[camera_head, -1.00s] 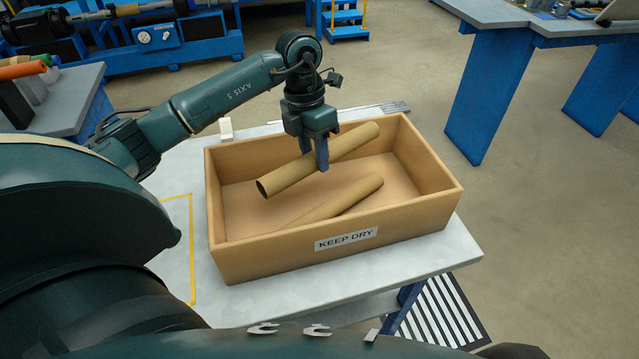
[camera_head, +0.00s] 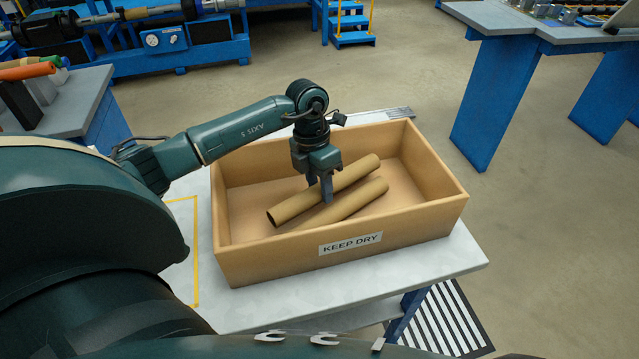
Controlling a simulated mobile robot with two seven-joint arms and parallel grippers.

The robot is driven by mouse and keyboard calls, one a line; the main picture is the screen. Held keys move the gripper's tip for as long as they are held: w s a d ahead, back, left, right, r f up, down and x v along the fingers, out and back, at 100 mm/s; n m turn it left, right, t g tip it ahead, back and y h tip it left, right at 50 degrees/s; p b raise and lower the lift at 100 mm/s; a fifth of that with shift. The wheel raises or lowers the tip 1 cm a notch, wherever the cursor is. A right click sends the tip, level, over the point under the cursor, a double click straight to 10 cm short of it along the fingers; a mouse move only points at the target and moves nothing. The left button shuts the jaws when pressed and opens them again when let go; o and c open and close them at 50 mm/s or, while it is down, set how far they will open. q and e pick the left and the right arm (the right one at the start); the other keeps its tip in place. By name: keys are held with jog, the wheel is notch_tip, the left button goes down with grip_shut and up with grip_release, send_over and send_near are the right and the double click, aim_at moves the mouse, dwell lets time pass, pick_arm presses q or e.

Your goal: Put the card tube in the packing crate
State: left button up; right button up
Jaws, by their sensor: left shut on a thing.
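A brown card tube (camera_head: 351,175) is in the jaws of my left gripper (camera_head: 322,190), which is shut on it around its middle. The tube lies slantwise inside the packing crate (camera_head: 235,260), below the level of its far rim. A second card tube (camera_head: 362,200) lies in the crate just in front of the held one, nearly parallel to it. I cannot tell whether the held tube touches the crate floor or the second tube. The crate is open-topped, tan, with a KEEP DRY label on its front. My right gripper is not in view.
The crate stands on a pale table (camera_head: 450,262) with a yellow line (camera_head: 196,250) at its left. A grey bench (camera_head: 90,95) is at the left and a blue-legged workbench (camera_head: 500,85) at the upper right. The crate's right part is clear.

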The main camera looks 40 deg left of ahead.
pick_arm(q)
jog(key=shift+f, duration=0.4)
jog(key=o, duration=1)
jog(key=shift+r, duration=0.1)
jog(key=shift+r, duration=0.25)
notch_tip(320, 180, up, 12)
jog(key=a, duration=0.2)
jog(key=shift+w+r, duration=0.2)
jog(key=shift+w, duration=0.15)
jog(key=shift+a, duration=0.1)
